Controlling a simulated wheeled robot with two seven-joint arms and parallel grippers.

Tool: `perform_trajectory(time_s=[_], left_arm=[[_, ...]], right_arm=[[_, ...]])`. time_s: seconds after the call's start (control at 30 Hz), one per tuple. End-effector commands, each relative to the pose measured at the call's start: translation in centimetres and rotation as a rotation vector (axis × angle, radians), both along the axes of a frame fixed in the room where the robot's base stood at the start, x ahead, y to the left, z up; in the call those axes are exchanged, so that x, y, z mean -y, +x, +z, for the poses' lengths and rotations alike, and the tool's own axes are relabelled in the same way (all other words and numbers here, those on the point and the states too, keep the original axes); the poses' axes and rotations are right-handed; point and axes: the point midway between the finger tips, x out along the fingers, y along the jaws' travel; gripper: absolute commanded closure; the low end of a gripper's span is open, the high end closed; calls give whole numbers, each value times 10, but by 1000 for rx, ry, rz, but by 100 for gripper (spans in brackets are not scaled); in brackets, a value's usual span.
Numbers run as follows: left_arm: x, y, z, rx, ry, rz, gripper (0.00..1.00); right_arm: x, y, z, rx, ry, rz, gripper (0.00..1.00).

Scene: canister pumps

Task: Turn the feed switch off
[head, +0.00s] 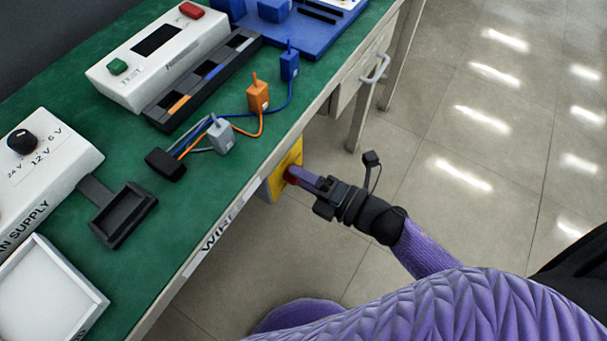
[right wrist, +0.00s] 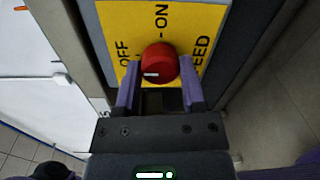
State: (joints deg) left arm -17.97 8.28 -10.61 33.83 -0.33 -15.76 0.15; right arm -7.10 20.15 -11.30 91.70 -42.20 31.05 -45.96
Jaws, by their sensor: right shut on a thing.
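The feed switch is a red round knob (right wrist: 160,62) on a yellow plate (right wrist: 180,18) lettered OFF, ON and FEED. The knob's short white mark lies on its left side in the right wrist view, on the same side as the OFF lettering. In the head view the yellow plate (head: 284,168) is on a box below the table's front edge. My right gripper (head: 293,176) is shut on the knob, with one purple finger on each side of it in the right wrist view (right wrist: 160,76). My left gripper is not in view.
The green table (head: 130,195) carries a white tester (head: 160,50), a black slotted rack (head: 205,78), small wired plugs (head: 220,135), a supply box (head: 45,165) and a black tray (head: 123,215). A drawer handle (head: 376,68) sticks out farther along. The floor at right is clear.

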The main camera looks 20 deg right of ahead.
Motion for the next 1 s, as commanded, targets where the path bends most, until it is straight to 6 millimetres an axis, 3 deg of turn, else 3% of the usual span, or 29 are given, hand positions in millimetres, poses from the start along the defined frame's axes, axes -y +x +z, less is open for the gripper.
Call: perform_trajectory(time_s=[0.37, 0.4, 0.53, 0.83, 1.0], left_arm=[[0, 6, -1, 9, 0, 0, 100], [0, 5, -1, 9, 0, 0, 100], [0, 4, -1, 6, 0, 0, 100], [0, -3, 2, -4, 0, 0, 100], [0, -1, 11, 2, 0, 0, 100]], right_arm=[[0, 0, -1, -1, -6, -1, 100], [0, 0, -1, -1, -6, -1, 40], [0, 0, -1, 0, -4, 0, 13], [2, -2, 0, 0, -3, 0, 13], [24, -31, 2, -3, -5, -2, 13]])
